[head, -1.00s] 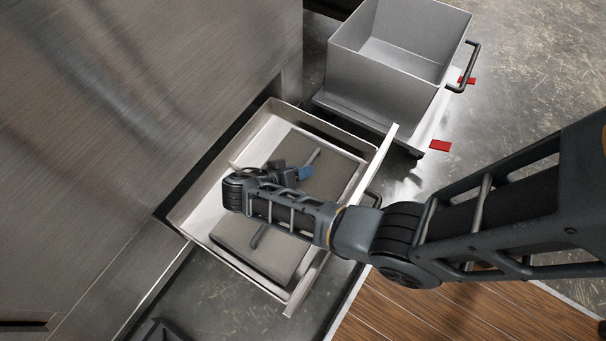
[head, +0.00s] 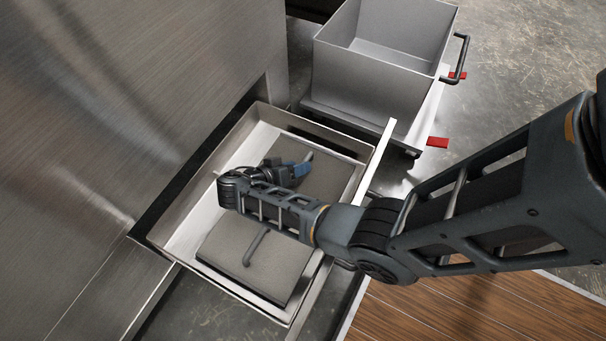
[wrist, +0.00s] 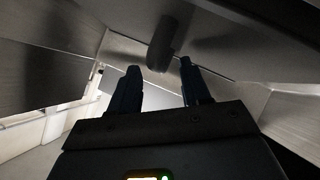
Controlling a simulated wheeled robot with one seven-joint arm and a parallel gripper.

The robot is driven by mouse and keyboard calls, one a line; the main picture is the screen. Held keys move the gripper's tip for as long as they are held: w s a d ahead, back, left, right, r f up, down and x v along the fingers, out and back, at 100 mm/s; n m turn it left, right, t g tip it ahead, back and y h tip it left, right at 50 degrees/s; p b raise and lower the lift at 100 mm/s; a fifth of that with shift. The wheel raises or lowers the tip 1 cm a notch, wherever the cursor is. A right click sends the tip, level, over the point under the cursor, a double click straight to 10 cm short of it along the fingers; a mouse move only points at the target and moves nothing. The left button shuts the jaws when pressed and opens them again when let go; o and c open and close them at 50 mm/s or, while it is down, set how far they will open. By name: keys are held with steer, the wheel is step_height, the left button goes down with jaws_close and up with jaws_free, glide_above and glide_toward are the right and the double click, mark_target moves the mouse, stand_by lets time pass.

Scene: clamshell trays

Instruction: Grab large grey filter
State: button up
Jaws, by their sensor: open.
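A large grey filter (head: 327,184) lies flat in the open metal drawer (head: 176,238). Bar handles show near its upper end (head: 307,157) and lower end (head: 256,246). My arm crosses the middle, so I cannot tell whether this is one slab or two. My gripper (head: 298,169) is over the upper part, beside the upper handle, its blue finger close to it. In the wrist view my gripper (wrist: 158,80) is open, with two dark fingers apart. A dark rounded bar (wrist: 162,43) shows between and beyond the fingertips; whether they touch it is unclear.
A deep grey bin (head: 372,85) with a side handle stands behind the drawer, with red tabs (head: 437,142) beside it. A tall steel panel (head: 120,110) rises along the left. Wooden planks (head: 450,315) lie at lower right.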

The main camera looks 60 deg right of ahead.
steer(key=shift+s+d+f, duration=0.15)
steer(key=shift+d+f, duration=0.1)
steer(key=shift+d, duration=0.2)
steer(key=shift+c, duration=0.3)
jaws_close()
